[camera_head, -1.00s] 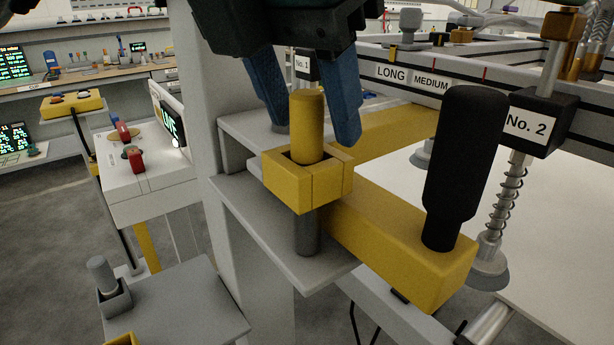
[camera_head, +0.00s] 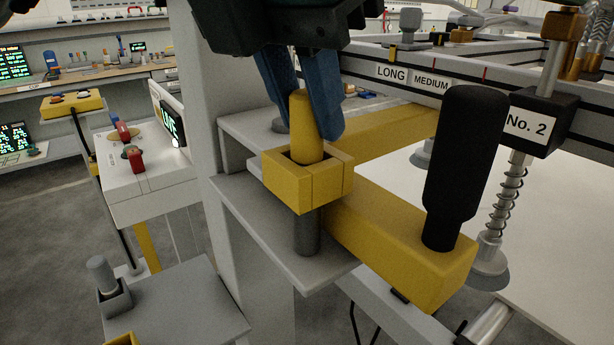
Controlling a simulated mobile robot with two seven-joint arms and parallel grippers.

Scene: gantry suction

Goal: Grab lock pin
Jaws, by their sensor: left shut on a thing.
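The lock pin (camera_head: 306,130) has a yellow upper part that stands in a square yellow collar (camera_head: 290,188). Its grey shaft (camera_head: 307,232) shows below the collar, in front of a grey bracket plate. My left gripper (camera_head: 308,118) comes down from above, its blue fingers closed on the yellow top of the pin, one on each side. The left finger is partly hidden behind the pin. My right gripper is not in view.
A yellow arm with a black handle (camera_head: 464,165) stands to the right of the collar. A spring suction cup labelled No. 2 (camera_head: 526,123) hangs farther right. A grey post (camera_head: 228,100) rises at left. A grey stand with a small pin (camera_head: 102,273) is at lower left.

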